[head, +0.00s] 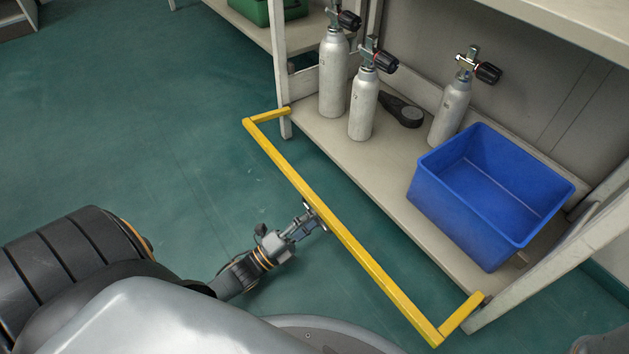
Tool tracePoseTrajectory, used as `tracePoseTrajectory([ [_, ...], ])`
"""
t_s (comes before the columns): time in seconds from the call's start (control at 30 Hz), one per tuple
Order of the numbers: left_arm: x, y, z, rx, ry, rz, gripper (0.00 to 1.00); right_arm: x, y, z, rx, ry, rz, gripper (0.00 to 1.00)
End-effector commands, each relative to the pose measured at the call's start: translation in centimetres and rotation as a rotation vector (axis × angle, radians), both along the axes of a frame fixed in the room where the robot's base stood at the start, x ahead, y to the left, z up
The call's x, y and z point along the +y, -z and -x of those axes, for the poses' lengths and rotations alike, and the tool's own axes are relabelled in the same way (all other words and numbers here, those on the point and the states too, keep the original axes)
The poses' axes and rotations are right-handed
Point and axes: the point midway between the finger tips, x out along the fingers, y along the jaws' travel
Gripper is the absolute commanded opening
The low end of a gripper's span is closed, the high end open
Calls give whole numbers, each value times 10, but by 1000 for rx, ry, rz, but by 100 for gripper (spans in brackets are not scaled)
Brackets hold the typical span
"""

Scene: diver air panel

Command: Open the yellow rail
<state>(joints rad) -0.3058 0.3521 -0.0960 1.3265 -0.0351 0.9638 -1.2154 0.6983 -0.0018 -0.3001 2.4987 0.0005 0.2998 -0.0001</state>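The yellow rail (340,229) is a long bar with a short arm at each end. The short arms meet the front posts of the shelf unit, and the long bar stands out in front of the lower shelf, over the floor. My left gripper (315,217) is at about the middle of the long bar, on the side away from the shelf, and seems to touch it. The rail hides the fingertips, so I cannot tell whether they are closed around it.
Several grey cylinders with black-knobbed valves, among them one in the middle (363,105), stand on the lower shelf (388,180). A black gauge-like object (405,113) and a blue bin (490,193) are there too. The green floor (170,130) left of the rail is clear.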

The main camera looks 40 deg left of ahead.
Motion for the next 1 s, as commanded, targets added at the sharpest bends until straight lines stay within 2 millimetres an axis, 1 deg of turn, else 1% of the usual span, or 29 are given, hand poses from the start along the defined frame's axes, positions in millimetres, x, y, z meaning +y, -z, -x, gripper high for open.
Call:
tracePoseTrajectory([
  [0.17,11,12,29,7,-3,0,32,0,0,1,-2,1,0,40],
  [0.23,17,18,45,10,-6,-2,32,0,0,1,-3,1,1,40],
  [0.4,31,18,85,10,-5,-2,32,0,0,1,-3,1,1,40],
  [0.6,46,17,126,8,-4,-1,32,0,0,1,-4,1,1,40],
  [0.7,51,17,140,7,-4,-1,32,0,0,1,-4,1,1,40],
  [0.8,55,17,149,6,-4,-1,32,0,0,1,-4,1,1,40],
  [1.0,57,16,156,5,-3,-1,32,0,0,1,-4,1,1,40],
])
